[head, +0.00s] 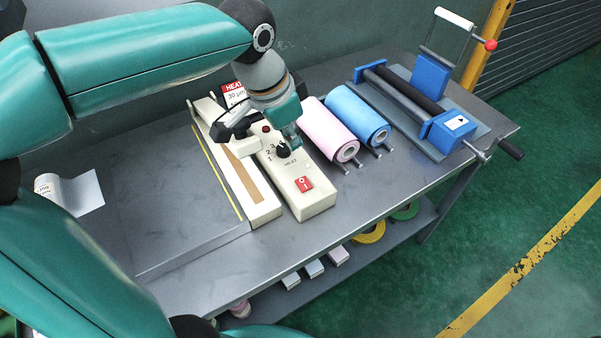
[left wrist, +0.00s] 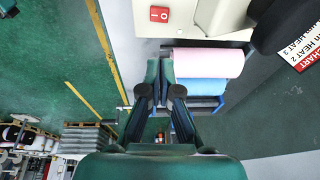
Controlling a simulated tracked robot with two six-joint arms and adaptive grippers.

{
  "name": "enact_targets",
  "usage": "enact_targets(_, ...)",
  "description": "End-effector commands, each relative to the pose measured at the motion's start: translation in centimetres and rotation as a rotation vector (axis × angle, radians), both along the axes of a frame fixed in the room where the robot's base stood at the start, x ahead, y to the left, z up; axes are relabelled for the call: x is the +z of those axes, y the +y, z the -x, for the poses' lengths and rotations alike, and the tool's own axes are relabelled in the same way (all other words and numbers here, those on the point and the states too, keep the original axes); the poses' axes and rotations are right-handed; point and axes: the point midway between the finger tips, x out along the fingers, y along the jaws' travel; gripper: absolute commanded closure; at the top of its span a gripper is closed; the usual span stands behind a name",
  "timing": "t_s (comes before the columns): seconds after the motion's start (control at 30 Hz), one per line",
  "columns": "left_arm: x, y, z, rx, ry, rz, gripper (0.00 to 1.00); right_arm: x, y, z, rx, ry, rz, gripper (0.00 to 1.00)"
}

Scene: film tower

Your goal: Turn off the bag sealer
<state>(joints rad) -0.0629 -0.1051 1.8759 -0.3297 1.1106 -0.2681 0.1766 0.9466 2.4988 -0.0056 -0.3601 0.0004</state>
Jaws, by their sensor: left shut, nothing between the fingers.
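The cream bag sealer (head: 310,203) stands on the grey bench, with a long sealing bar (head: 238,180) along its left side. A red rocker switch (head: 303,184) marked O and I is on its near end; it also shows at the top of the left wrist view (left wrist: 158,14). I cannot tell which side is pressed. A black heat dial (head: 283,151) sits farther back on the sealer. My left gripper (head: 294,143) is shut and empty, over the sealer by the dial, behind the switch; it partly hides the sealer's rear. My right gripper is not in view.
A pink roll (head: 328,132) and a blue roll (head: 357,114) lie just right of the sealer. A blue roller device (head: 452,130) stands farther right. A heat chart card (head: 233,94) is behind. The bench front (head: 190,283) is clear.

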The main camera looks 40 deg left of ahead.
Motion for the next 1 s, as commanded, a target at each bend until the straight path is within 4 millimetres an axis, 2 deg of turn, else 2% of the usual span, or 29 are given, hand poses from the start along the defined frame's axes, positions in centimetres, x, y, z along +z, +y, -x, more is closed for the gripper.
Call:
enact_targets(0.17,-1.1,0.0,-0.3,0.001,0.004,-0.001,1.00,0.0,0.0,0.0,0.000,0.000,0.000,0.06)
enact_targets(0.27,-2.4,-0.1,-0.6,0.001,0.005,-0.001,1.00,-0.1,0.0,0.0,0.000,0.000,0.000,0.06)
enact_targets(0.6,-9.0,-0.4,-2.5,0.002,0.007,-0.001,1.00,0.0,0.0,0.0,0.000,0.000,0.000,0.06)
enact_targets(0.8,-12.0,-0.1,-2.8,0.004,0.005,-0.001,1.00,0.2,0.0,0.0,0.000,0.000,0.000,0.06)
enact_targets(1.0,-13.4,0.1,-2.9,0.004,0.002,0.000,1.00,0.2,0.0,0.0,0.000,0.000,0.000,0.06)
